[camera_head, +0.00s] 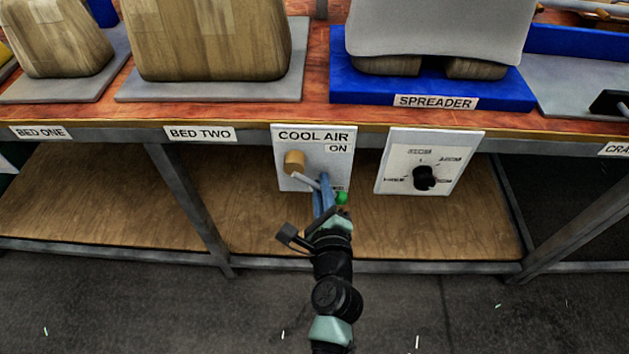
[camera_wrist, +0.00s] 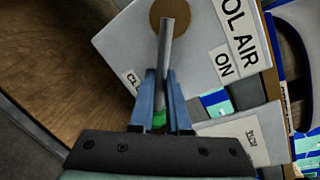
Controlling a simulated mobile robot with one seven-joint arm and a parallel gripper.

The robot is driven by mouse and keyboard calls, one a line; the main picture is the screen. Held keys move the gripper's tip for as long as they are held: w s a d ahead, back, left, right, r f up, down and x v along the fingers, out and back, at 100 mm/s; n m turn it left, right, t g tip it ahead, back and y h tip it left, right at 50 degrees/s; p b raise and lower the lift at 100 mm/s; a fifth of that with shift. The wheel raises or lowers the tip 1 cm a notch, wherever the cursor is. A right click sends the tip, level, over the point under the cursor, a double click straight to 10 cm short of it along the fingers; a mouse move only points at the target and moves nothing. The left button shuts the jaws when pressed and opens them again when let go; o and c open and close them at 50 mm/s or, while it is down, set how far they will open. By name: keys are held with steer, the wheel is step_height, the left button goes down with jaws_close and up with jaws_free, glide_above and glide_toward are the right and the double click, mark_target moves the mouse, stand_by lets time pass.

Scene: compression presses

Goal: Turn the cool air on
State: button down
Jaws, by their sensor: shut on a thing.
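The white COOL AIR panel (camera_head: 284,178) hangs on the front edge of the table. A round brass-coloured hub (camera_head: 294,162) sits on it, and a grey lever (camera_head: 305,181) runs from the hub down to the right, away from the ON label (camera_head: 339,147) at upper right. A green tip (camera_head: 342,197) shows near my gripper (camera_head: 324,185). In the wrist view, the blue fingers of my gripper (camera_wrist: 164,95) are shut on the lever (camera_wrist: 167,50), one on each side, with green between them. A lower label is partly hidden by the fingers.
A second white panel (camera_head: 405,150) with a black dial (camera_head: 424,178) is just to the right. Wooden blocks and the blue SPREADER base (camera_head: 350,88) stand on the table above. A wooden shelf (camera_head: 400,230) lies below, and a table leg (camera_head: 190,205) is to the left.

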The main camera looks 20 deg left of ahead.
steer(key=r+n+p, duration=0.1)
steer(key=n+p, duration=0.1)
steer(key=d+r+n+h+p, duration=0.1)
steer(key=r+p, duration=0.1)
steer(key=shift+w+d+n, duration=0.1)
steer(key=shift+w+n, duration=0.1)
steer(key=shift+n, duration=0.2)
steer(key=shift+d+r+n+h+p, duration=0.1)
steer(key=shift+r+n+h+p, duration=0.5)
steer(key=shift+n+p, duration=0.75)
steer(key=shift+r, duration=0.1)
steer(key=c, duration=0.9)
jaws_free()
steer(key=shift+s+d, duration=0.1)
steer(key=shift+s, duration=0.2)
steer(key=v, duration=1.2)
steer(key=shift+s, duration=0.15)
